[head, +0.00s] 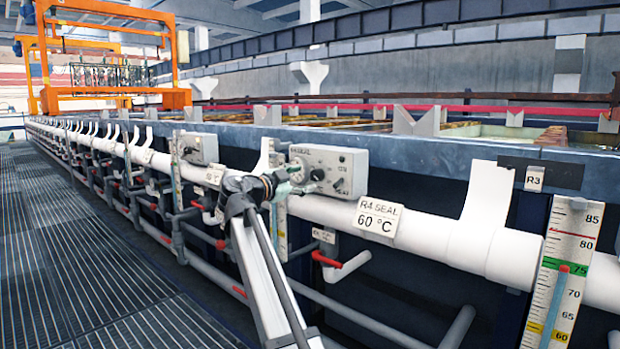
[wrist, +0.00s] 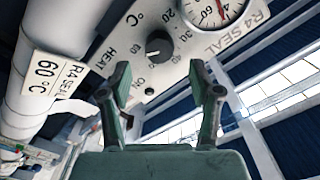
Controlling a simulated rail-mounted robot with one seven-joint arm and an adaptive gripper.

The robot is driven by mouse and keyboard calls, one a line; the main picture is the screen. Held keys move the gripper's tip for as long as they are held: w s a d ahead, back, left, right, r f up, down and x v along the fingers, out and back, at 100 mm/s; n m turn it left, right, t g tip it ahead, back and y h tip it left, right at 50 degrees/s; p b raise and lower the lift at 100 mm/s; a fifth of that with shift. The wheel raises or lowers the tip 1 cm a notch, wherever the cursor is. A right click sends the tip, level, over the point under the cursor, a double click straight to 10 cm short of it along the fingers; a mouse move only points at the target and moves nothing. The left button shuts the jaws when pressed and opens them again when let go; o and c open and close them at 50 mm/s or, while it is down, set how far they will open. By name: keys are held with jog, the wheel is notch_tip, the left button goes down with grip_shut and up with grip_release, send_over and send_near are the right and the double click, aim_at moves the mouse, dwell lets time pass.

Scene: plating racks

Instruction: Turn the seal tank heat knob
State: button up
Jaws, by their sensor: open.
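The seal tank's heat knob (wrist: 159,45) is a round black knob on a light grey control panel (wrist: 185,62) marked HEAT, °C and R4 SEAL. In the wrist view the panel appears turned over. In the head view the knob (head: 317,174) sits on the grey box (head: 354,172) on the tank's side. My gripper (wrist: 160,84) is open and empty, with its two fingers apart on either side below the knob in the picture. The knob shows in the gap beyond the fingertips, and no contact is visible. In the head view my gripper (head: 284,184) is by the box's left part.
A red-needled gauge (wrist: 218,10) and a small ON switch (wrist: 149,91) flank the knob. A white pipe (head: 440,236) with an R4 SEAL 60 °C sign (head: 379,216) runs below the box. A red-handled valve (head: 327,259) sits lower. The grated walkway (head: 90,270) is clear.

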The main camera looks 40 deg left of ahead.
jog(key=s, duration=0.7)
dwell(0.3)
